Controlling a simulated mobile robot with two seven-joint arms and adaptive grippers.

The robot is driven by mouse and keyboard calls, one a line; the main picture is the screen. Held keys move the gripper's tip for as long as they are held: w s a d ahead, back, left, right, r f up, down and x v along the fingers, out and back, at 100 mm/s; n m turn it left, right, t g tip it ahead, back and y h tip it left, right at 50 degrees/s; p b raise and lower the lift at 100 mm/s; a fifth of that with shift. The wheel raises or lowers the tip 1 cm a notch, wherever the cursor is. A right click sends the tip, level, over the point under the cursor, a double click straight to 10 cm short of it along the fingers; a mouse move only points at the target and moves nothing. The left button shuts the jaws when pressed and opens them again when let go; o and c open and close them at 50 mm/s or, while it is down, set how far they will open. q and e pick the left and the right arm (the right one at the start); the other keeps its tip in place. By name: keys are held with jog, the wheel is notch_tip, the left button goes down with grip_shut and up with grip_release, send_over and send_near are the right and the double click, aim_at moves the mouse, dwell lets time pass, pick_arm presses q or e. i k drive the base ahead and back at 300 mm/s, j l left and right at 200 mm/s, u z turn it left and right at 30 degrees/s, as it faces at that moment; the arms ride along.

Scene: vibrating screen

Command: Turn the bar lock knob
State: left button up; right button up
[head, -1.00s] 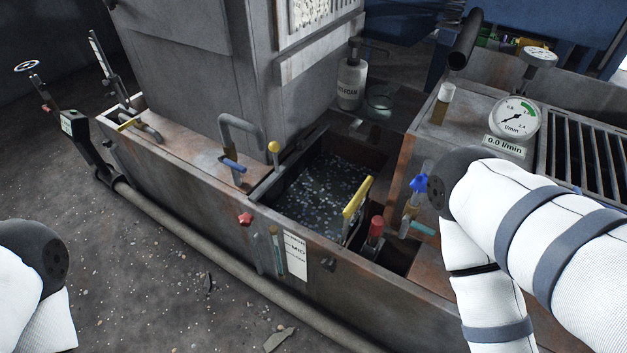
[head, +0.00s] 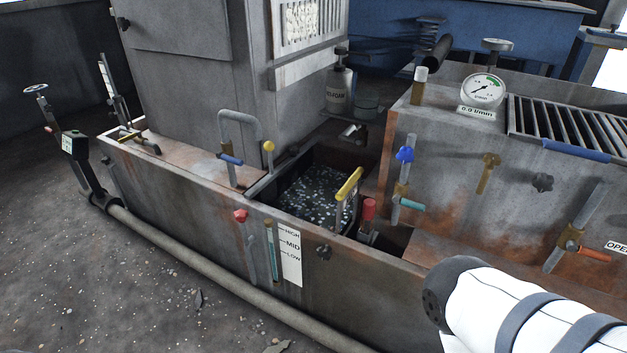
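Several knobs show, and I cannot tell which is the bar lock knob. A dark star-shaped knob (head: 542,182) sits on the front of the right-hand grey housing. A brass knob (head: 489,160) is left of it. On the long trough's front wall are a red knob (head: 241,215) and a dark knob (head: 324,252). My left gripper is out of view. No knob is touched by my visible arm.
A yellow-handled bar (head: 349,184) and a red-capped post (head: 368,210) stand by the pit of dark granules. An orange-handled lever (head: 594,255) is at the right. A dial gauge (head: 483,91) tops the housing. Open floor (head: 100,270) lies at the left front.

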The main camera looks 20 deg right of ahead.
aim_at(293, 150)
jog(key=i+j+z, duration=0.15)
jog(key=z, duration=0.3)
jog(key=i+j+z, duration=0.25)
jog(key=z, duration=0.2)
